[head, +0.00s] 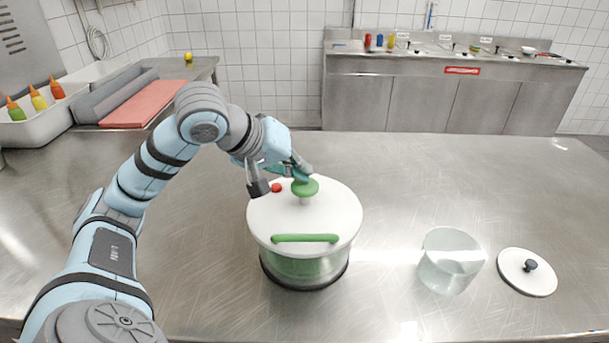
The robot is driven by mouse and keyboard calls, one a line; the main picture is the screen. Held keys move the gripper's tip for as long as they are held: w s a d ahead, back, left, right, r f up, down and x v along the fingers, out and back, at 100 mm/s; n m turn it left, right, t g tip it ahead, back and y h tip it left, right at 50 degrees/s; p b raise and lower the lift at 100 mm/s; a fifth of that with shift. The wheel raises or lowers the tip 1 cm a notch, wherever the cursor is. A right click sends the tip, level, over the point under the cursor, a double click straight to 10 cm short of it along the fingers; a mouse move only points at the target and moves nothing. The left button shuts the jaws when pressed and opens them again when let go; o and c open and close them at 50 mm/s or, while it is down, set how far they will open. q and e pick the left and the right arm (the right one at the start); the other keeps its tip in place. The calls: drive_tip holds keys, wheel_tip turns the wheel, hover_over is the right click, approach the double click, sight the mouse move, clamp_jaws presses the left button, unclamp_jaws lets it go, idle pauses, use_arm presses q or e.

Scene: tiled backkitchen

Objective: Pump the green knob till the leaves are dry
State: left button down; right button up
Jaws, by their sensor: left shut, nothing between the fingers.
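A salad spinner (303,265) with a clear bowl stands upright on the steel table, its white lid (335,215) on. Green shows through the bowl wall; single leaves cannot be made out. The green knob (306,188) stands up at the middle of the lid on a pale stem. A green bar (304,238) lies across the front of the lid and a red button (277,187) sits at its back left. My left gripper (300,176) is shut and empty, with its fingers at the top of the green knob. Whether they touch cannot be told. My right gripper is not in view.
A clear container (450,261) and a white lid with a black knob (527,272) are at the right. A red board (143,103) and a tub with sauce bottles (38,100) are at the left. The table front is clear.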

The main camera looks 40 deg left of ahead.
use_arm(q)
drive_tip(key=shift+f+b, duration=0.45)
drive_tip(key=shift+f, duration=0.1)
drive_tip(key=shift+r, duration=0.15)
idle(0.5)
drive_tip(key=shift+w+r+p, duration=0.1)
drive_tip(key=shift+r+p, duration=1.95)
drive_tip(key=shift+p, duration=0.15)
drive_tip(key=shift+r, duration=0.1)
wheel_tip(320, 180, up, 5)
drive_tip(key=p, duration=0.5)
idle(0.5)
